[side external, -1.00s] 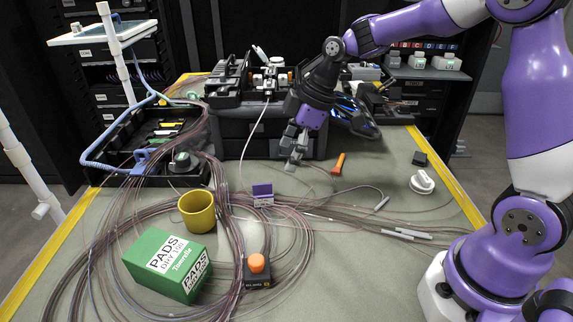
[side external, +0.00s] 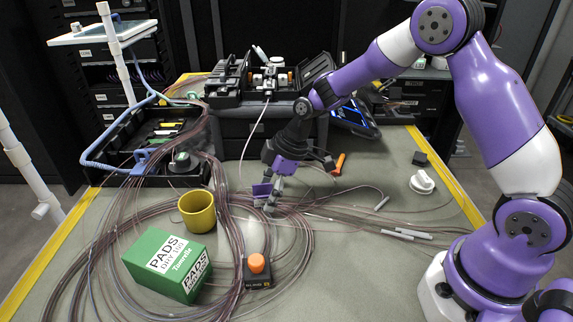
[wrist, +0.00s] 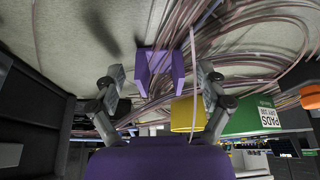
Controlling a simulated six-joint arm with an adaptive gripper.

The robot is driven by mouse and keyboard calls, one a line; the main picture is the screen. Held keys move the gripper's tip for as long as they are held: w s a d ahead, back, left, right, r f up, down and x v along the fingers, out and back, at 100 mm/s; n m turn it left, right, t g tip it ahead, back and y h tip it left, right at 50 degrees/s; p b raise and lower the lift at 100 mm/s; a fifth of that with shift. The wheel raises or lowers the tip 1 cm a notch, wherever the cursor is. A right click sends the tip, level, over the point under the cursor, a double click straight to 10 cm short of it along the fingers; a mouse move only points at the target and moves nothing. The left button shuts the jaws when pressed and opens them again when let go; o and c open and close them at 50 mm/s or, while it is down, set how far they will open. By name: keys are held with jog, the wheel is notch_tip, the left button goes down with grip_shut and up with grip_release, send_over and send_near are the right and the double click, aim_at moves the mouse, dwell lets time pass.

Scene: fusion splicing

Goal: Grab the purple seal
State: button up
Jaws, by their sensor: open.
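The purple seal (side external: 261,191) is a small purple block standing on the mat, just right of the yellow cup. In the wrist view the purple seal (wrist: 160,72) appears as a purple piece with a notch, lying between my two fingers. My gripper (side external: 270,203) is low over the mat, right beside the seal in the side view. In the wrist view my gripper (wrist: 160,82) has its fingers spread wide, one on each side of the seal, with visible gaps. It holds nothing. The fingers partly cover the seal in the side view.
Loose fibre cables (side external: 230,240) loop around the seal. A yellow cup (side external: 197,211), a green pads box (side external: 165,262) and an orange-capped bottle (side external: 257,266) stand nearby at left and front. The splicer (side external: 270,85) sits on a black case behind.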

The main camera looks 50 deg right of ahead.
jog(key=c, duration=1.2)
jog(key=shift+c, duration=0.2)
